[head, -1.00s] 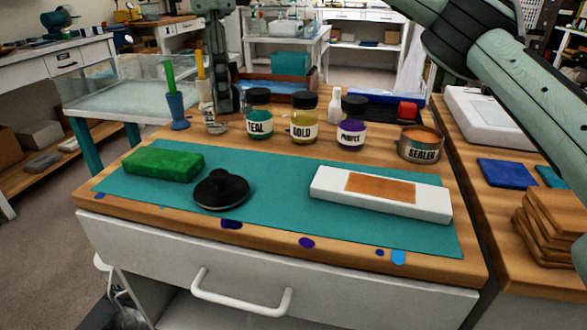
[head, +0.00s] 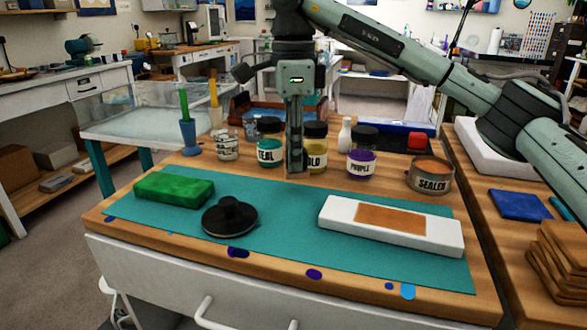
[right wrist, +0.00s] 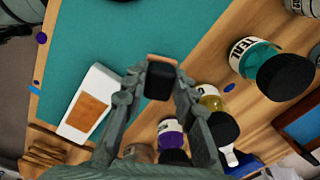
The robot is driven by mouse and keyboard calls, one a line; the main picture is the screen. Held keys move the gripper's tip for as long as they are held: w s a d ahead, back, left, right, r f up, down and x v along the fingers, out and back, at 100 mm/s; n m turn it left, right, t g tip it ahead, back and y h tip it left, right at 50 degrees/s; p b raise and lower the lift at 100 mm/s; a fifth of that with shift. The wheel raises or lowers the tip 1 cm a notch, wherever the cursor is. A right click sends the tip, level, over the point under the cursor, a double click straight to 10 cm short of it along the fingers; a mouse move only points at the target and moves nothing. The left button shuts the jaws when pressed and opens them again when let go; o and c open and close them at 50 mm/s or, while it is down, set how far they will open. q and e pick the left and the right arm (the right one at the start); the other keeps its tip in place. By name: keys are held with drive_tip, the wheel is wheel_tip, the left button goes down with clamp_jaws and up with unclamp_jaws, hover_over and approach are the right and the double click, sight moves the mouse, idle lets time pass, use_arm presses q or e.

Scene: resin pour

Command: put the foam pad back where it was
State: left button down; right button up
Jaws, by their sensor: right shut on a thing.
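My right gripper (head: 296,168) is shut and points down in front of the gold jar (head: 318,140), hiding part of it. In the right wrist view its fingers (right wrist: 160,68) close on a small dark block with a tan edge, likely the foam pad (right wrist: 159,82). In the head view the held thing is hardly visible. On the teal mat (head: 290,232) lie a green block (head: 173,187), a black disc with a knob (head: 230,216) and a white block with a brown patch (head: 450,232). My left gripper is not in view.
A teal jar (head: 270,150), a purple jar (head: 361,160) and an open sealer tin (head: 431,176) stand behind the mat. A blue cup with brushes (head: 189,138) and a labelled cup (head: 228,147) stand left. The mat between disc and white block is clear.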

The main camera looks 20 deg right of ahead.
wheel_tip(320, 180, down, 4)
drive_tip(key=shift+r, duration=0.2)
drive_tip(key=shift+f, duration=0.1)
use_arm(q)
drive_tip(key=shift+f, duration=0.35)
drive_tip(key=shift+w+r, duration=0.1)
use_arm(e)
drive_tip(key=shift+f, duration=0.2)
drive_tip(key=o, duration=1)
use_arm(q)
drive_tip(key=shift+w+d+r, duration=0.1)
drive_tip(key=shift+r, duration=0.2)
